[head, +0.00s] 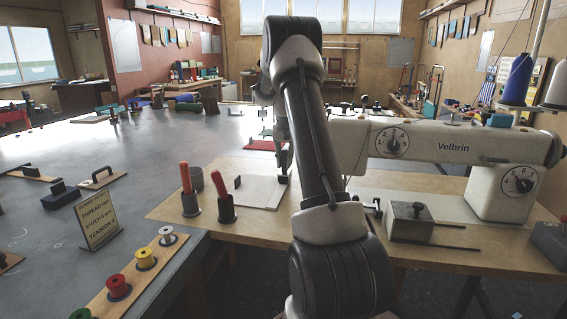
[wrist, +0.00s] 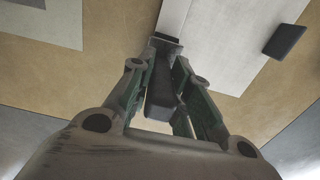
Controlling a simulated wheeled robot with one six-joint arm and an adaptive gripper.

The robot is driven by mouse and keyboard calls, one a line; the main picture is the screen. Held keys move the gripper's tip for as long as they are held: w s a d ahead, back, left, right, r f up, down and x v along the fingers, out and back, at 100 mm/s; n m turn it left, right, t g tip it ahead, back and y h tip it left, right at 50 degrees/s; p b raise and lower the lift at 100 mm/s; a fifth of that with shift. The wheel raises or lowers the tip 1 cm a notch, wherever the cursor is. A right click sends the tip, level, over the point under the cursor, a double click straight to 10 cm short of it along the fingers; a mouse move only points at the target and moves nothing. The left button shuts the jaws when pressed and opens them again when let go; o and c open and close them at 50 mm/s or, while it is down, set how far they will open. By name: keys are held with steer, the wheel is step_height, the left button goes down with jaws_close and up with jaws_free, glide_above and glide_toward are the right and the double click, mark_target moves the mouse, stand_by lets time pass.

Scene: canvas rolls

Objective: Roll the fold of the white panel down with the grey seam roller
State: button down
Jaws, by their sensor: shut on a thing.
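The white panel (head: 262,193) lies flat on the tan wooden table. In the wrist view the panel (wrist: 228,42) has a brighter narrow strip along its left edge, which looks like the fold (wrist: 174,16). My gripper (wrist: 166,72) is shut on a dark grey tool, the seam roller (wrist: 161,100). The roller's wider far end is at the near end of the bright strip; I cannot tell whether it touches. In the head view my gripper (head: 283,176) is over the panel's right side, partly hidden by my arm.
A dark block (head: 238,183) stands on the panel's left part. Two red-handled tools in dark cups (head: 227,208) stand to the left. The Velbrin sewing machine (head: 440,145) and a grey metal block (head: 411,222) are to the right. Table between cups and front edge is clear.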

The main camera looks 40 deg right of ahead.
steer(key=shift+w+d, duration=0.15)
steer(key=shift+d, duration=0.05)
stand_by(0.3)
steer(key=shift+w+d, duration=0.45)
steer(key=shift+d, duration=0.15)
step_height(320, 180, up, 7)
stand_by(0.6)
stand_by(0.3)
